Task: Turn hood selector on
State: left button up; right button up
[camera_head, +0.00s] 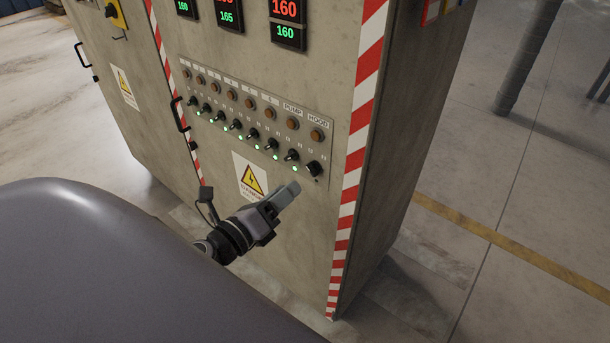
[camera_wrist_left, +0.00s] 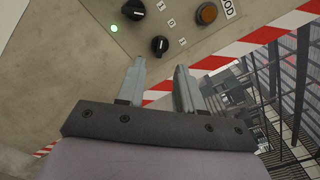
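The hood selector (camera_head: 313,168) is a black knob at the lower right end of the control panel, under the HOOD label. In the left wrist view the hood selector (camera_wrist_left: 159,45) lies just beyond my fingertips, between their lines and not touched as far as I can see. No green light shows below it. My left gripper (camera_head: 291,190) is below the selector in the head view. In the wrist view my left gripper (camera_wrist_left: 160,68) has its two fingers apart with nothing between them. My right gripper is not in view.
The pump selector (camera_head: 291,155) sits beside it, with a lit green light (camera_head: 295,169). Several more selectors run up-left. An orange lamp (camera_head: 316,135) is above the hood selector. A red-white striped edge (camera_head: 354,150) borders the cabinet. A handle (camera_head: 180,115) protrudes at left.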

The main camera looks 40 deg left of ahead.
aim_at(310, 172)
pick_arm(q)
jog(key=shift+w+d+p, duration=0.15)
jog(key=shift+w+p, duration=0.2)
jog(key=shift+w, duration=1.4)
jog(key=shift+w+d+p, duration=0.15)
jog(key=shift+w+p, duration=0.2)
jog(key=shift+w, duration=1.35)
grip_shut()
